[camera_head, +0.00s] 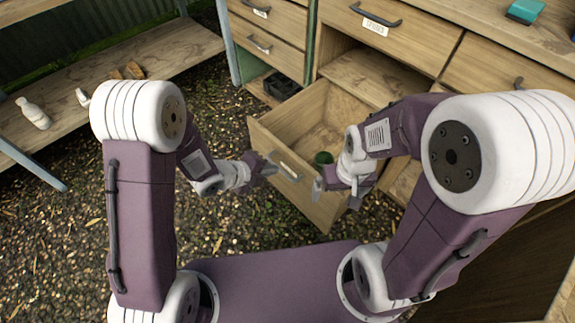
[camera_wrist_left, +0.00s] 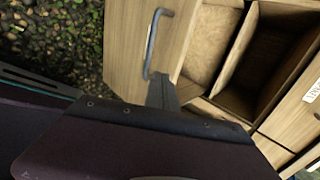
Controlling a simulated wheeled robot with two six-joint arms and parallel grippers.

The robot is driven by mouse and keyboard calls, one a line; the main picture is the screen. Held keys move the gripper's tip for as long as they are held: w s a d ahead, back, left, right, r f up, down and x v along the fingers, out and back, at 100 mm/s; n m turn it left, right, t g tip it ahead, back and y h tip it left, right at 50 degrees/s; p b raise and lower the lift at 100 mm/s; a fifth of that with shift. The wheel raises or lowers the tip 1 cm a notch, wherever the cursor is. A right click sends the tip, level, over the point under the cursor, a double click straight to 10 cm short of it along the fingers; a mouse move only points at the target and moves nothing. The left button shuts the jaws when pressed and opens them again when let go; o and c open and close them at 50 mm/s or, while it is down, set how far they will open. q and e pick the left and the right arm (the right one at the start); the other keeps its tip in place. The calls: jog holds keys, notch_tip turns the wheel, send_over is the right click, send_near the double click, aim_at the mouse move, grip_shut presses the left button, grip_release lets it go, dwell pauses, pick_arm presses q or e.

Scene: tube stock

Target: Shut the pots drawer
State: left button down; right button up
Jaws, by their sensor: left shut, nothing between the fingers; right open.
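In the left wrist view the gripper tip (camera_wrist_left: 161,90) is close beside the handle (camera_wrist_left: 152,42). My right gripper (camera_head: 337,192) is open and empty in front of the drawer's right part, partly hiding the front.
Closed drawers (camera_head: 375,30) with handles and labels sit above. A dark tray (camera_head: 281,86) lies in the compartment left of the open drawer. A teal object (camera_head: 524,11) is on the cabinet top. A wooden shelf (camera_head: 100,75) at left holds a white bottle (camera_head: 34,113). Gravel ground (camera_head: 235,235) is clear.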

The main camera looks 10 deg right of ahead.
aim_at(294, 161)
pick_arm(q)
jog(key=w+d+f, duration=0.1)
jog(key=w+d+f+b, duration=0.1)
jog(key=d, duration=0.1)
jog(key=w+d+f+b, duration=0.1)
jog(key=shift+w+d, duration=0.15)
jog(key=shift+d, duration=0.15)
jog(key=shift+w+d, duration=0.4)
jog(key=shift+d, duration=0.15)
jog(key=shift+r, duration=0.1)
